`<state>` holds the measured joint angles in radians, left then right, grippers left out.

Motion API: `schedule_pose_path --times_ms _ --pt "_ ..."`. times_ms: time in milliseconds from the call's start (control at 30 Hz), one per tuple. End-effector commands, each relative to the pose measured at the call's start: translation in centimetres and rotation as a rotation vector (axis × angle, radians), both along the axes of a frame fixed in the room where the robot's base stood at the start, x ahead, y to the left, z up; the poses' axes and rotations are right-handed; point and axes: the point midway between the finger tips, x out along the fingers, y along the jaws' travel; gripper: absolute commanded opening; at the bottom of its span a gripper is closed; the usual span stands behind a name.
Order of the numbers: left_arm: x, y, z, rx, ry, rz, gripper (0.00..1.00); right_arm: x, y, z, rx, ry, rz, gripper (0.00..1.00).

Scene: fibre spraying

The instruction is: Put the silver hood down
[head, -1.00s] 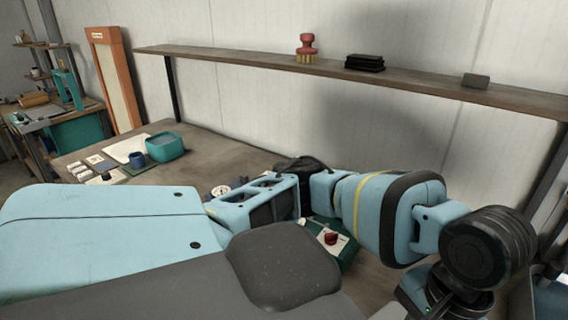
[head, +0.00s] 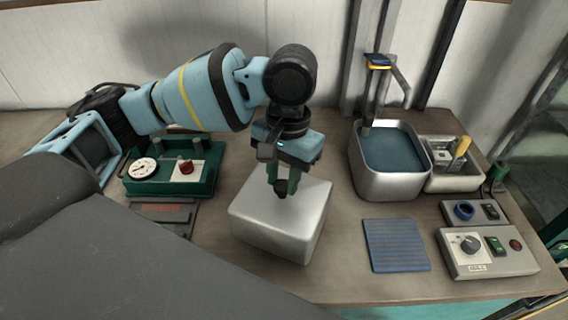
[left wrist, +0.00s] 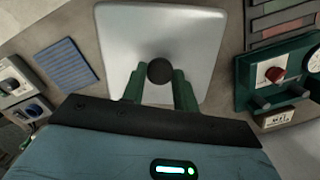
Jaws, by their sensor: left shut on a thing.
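The silver hood (head: 278,228) is a box-like metal cover with rounded edges and a dark knob on top. It is at the middle of the bench in the head view and also fills the upper middle of the left wrist view (left wrist: 165,40). My left gripper (head: 282,186) is above the hood, its green fingers shut on the dark knob (left wrist: 160,72). The hood looks level and at or very near the bench top; I cannot tell whether it touches. What lies under it is hidden. My right gripper is not in view.
A green gauge unit (head: 172,176) stands left of the hood, with colored strips (head: 162,214) before it. Right are a blue ribbed mat (head: 396,246), a metal tank of dark liquid (head: 385,190), a tray (head: 452,172) and a control box (head: 486,252). Bare bench separates hood and mat.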

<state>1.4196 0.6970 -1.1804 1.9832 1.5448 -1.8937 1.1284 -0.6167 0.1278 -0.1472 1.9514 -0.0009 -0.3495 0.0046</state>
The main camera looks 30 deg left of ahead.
Motion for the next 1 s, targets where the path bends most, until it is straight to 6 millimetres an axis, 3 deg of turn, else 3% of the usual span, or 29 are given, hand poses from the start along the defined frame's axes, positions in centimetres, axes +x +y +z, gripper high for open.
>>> schedule_pose_path --times_ms 100,300,667,833,1000 --pt "2.5 1.1 -0.7 -0.001 0.007 0.004 0.0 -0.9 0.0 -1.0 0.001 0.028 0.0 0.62" --pt "4.7 2.1 -0.7 -0.001 0.004 0.0 0.0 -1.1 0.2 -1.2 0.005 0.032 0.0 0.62" --pt "6.0 2.6 -0.8 -0.001 0.002 0.002 0.0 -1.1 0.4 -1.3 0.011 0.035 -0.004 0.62" --pt "5.7 2.6 -3.5 0.0 0.005 -0.002 0.0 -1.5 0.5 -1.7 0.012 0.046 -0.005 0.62" --pt "5.8 2.6 -4.2 -0.001 -0.001 -0.002 0.0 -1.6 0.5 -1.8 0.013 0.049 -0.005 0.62"
